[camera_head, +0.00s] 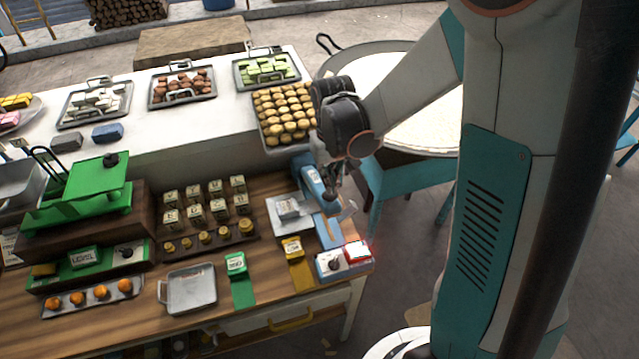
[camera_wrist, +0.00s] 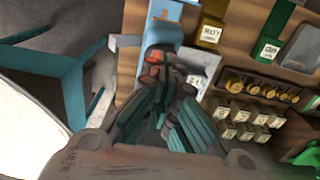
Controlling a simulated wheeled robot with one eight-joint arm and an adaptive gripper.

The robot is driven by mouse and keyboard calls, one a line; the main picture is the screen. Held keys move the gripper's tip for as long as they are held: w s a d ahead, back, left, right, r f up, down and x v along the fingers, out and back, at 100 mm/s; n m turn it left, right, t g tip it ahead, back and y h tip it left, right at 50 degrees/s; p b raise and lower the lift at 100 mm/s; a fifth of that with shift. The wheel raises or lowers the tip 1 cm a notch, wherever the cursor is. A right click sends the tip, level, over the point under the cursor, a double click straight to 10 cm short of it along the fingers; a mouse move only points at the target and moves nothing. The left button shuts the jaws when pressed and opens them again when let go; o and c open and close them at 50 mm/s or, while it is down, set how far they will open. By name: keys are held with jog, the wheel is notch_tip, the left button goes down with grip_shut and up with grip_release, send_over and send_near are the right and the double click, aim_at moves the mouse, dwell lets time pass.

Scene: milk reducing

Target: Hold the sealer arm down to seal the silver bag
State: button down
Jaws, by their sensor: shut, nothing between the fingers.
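The blue sealer (camera_head: 310,182) stands near the right end of the wooden counter. In the wrist view its blue body (camera_wrist: 163,22) runs up from my gripper, with an orange-red end piece (camera_wrist: 152,58). A silver bag (camera_head: 289,208) lies on a pale plate beside the sealer; its grey shape partly shows in the wrist view (camera_wrist: 196,82). My gripper (camera_head: 333,193) points down at the sealer arm, shut with nothing between its fingers. The fingertips (camera_wrist: 165,88) appear over or against the arm; whether they touch cannot be told. The sealing edge is hidden.
A small box with a lit red button (camera_head: 357,251) sits at the counter's front right corner. Yellow (camera_head: 292,247) and green (camera_head: 236,262) labelled blocks and a metal tray (camera_head: 190,289) lie left of it. A large round pan (camera_head: 425,115) stands behind right.

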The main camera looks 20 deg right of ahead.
aim_at(332, 197)
dwell(0.3)
jog(key=shift+f+b, duration=1.05)
jog(key=shift+f, duration=0.2)
jog(key=shift+s+f+b, duration=0.5)
jog(key=shift+f+b, duration=0.2)
jog(key=shift+b, duration=0.1)
jog(key=shift+s+f+b, duration=0.45)
jog(key=shift+f+b, duration=0.25)
jog(key=shift+b, duration=0.05)
jog(key=shift+f, duration=0.15)
jog(key=shift+s+f+b, duration=0.35)
jog(key=shift+f+b, duration=0.45)
jog(key=shift+b, duration=0.05)
jog(key=shift+s+f+b, duration=0.35)
jog(key=shift+f+b, duration=0.4)
jog(key=shift+b, duration=0.05)
